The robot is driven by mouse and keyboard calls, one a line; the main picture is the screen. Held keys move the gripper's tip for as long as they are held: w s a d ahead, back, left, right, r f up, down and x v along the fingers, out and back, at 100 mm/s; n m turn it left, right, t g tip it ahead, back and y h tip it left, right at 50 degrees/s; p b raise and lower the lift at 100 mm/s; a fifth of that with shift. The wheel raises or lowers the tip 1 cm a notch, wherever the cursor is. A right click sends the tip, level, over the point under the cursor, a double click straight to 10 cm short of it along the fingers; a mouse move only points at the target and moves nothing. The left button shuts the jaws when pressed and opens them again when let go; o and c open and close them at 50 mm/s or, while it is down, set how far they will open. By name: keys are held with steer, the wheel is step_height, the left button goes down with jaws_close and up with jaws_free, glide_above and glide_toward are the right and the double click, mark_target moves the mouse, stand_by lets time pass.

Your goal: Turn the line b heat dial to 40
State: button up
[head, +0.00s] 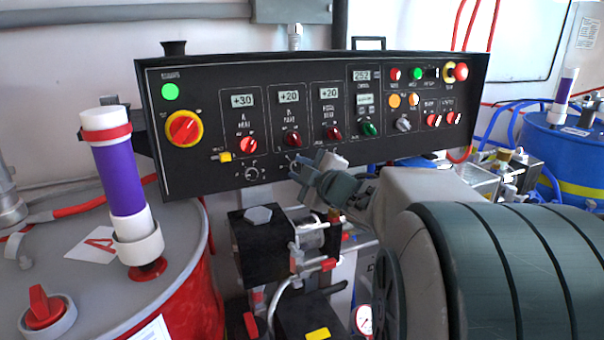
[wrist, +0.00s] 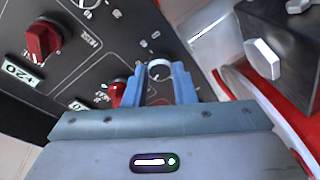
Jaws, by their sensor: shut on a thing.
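The line b heat dial is a small dial with a white ring (wrist: 158,68), low on the black control panel (head: 215,130). My gripper is shut on it, with both fingertips (wrist: 157,80) at the dial. In the head view my gripper (head: 305,170) reaches the panel's lower edge and mostly hides the dial. The dial's pointer setting cannot be read. The line b display (head: 288,96) above reads +20. A red knob (head: 292,139) sits between the display and the dial.
The line a dial (head: 252,173) is just left of my gripper, with a yellow switch (head: 225,157) nearby. Another dial (wrist: 90,3) shows at the wrist view's top. A black block with a hex bolt (head: 258,215) sits below the panel. A red drum (head: 195,260) stands left.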

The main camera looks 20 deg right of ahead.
steer(key=shift+n, duration=1)
steer(key=o, duration=1)
steer(key=s+d+r+p, duration=0.1)
steer(key=s+d, duration=0.1)
steer(key=s, duration=1.1)
steer(key=shift+s+d+r+p, duration=0.2)
steer(key=shift+s+r+p, duration=0.1)
steer(key=shift+p, duration=0.1)
